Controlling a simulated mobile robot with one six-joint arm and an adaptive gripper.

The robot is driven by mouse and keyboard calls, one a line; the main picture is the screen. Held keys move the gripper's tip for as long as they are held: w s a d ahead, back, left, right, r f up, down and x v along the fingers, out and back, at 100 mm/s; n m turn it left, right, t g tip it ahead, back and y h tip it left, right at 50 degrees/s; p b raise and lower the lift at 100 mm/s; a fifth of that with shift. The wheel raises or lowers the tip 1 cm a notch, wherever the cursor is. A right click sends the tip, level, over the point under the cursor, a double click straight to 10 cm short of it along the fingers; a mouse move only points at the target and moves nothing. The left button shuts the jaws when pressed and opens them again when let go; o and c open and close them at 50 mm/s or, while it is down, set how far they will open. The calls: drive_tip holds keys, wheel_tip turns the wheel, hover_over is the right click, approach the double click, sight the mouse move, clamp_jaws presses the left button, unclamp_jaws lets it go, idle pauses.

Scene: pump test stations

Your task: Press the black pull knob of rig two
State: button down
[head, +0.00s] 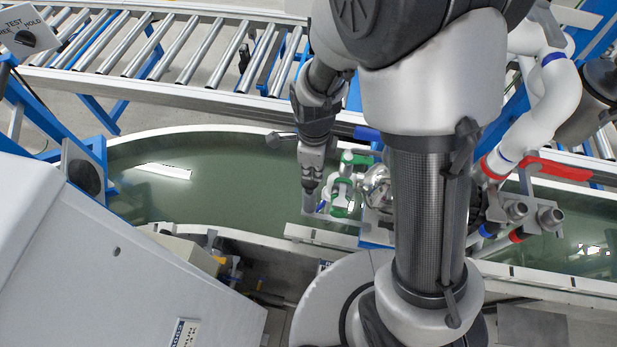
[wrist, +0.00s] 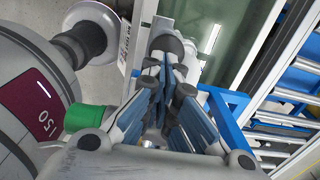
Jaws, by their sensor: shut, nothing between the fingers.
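My gripper (wrist: 163,68) is shut and empty, its blue-padded fingers closing together at the tips in the wrist view. Just beyond the tips is a rounded dark knob-like thing (wrist: 169,44) by a pale plate; it looks like a black knob. I cannot tell whether it is rig two's pull knob, or whether the tips touch it. In the head view my gripper (head: 311,190) points down beside green and white pipe fittings (head: 345,178), left of my arm's thick link. No black pull knob can be made out there; my arm hides part of the rig.
In the wrist view a grey housing with a maroon label (wrist: 45,120) and a green pipe piece (wrist: 88,118) sit close left of the fingers. A blue frame (wrist: 228,110) is at right. The head view shows a green conveyor belt (head: 220,175) and a roller conveyor (head: 170,45).

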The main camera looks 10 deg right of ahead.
wheel_tip(320, 180, up, 7)
drive_tip(key=p, duration=0.1)
drive_tip(key=shift+w+d, duration=0.2)
drive_tip(key=shift+d, duration=0.15)
drive_tip(key=shift+r, duration=0.1)
idle(0.9)
